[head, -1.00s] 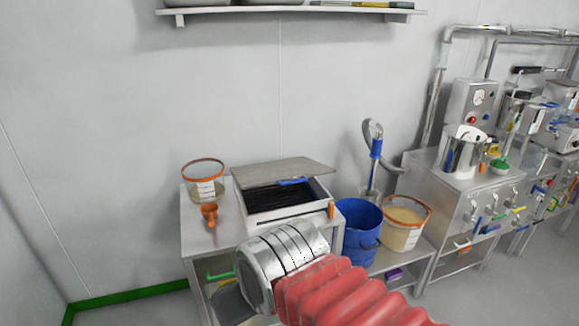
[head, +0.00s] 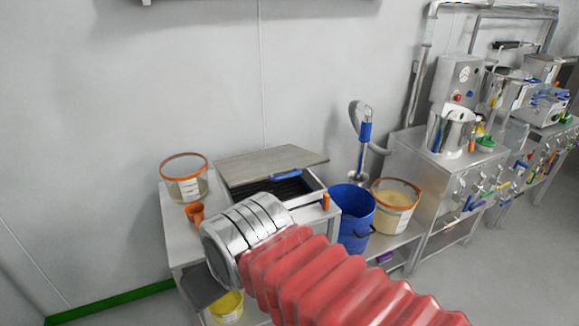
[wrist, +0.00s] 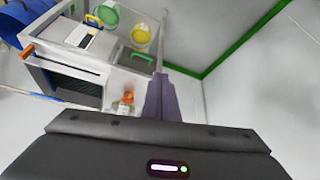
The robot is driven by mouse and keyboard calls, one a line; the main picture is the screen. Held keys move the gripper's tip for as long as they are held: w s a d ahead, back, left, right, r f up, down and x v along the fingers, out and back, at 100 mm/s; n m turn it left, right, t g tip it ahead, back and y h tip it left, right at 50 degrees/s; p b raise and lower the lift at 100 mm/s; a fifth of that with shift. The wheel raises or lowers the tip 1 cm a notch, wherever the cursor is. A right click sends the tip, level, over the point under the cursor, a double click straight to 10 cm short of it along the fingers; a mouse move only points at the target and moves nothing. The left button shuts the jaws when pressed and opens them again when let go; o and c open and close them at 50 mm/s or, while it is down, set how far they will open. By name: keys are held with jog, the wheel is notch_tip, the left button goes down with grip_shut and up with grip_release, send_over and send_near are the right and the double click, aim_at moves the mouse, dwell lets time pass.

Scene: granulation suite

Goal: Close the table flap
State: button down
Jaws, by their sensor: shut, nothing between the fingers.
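The table flap (head: 268,162) is a flat grey panel over an open white box (head: 312,196) on the table (head: 176,232). It is tilted, and the dark inside of the box shows beneath its near edge. A blue handle (head: 286,174) sits at that edge. In the wrist view the dark opening of the box (wrist: 70,82) is at the left. My gripper (wrist: 158,80) is shut and empty in the wrist view, pointing beside the box and apart from it. In the head view my arm hides the gripper and part of the box front.
An orange-rimmed tub (head: 185,186) and orange scoop (head: 195,213) stand left of the box. A blue bucket (head: 351,215) and another tub (head: 396,200) stand to the right. A yellow bucket (head: 227,306) is below. A steel bench (head: 440,175) with equipment is at the right.

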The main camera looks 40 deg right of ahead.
jog(key=w+d+r+m, duration=0.1)
jog(key=w+d+r, duration=0.2)
jog(key=w+d, duration=0.35)
jog(key=w+d+r+m, duration=0.1)
jog(key=w+d+r, duration=0.3)
jog(key=w+d, duration=0.25)
jog(key=w+d+h, duration=0.1)
jog(key=w+d, duration=0.1)
jog(key=d, duration=0.9)
jog(key=w+d+r+m+t+h, duration=0.1)
jog(key=w+d, duration=0.1)
jog(key=d, duration=0.9)
jog(key=shift+w+d+t, duration=0.2)
jog(key=shift+w+t, duration=0.1)
jog(key=shift+w, duration=0.05)
jog(key=shift+r, duration=0.1)
jog(key=s+f+x, duration=0.1)
jog(key=s+x, duration=0.1)
jog(key=x, duration=1.1)
jog(key=shift+a+f, duration=0.3)
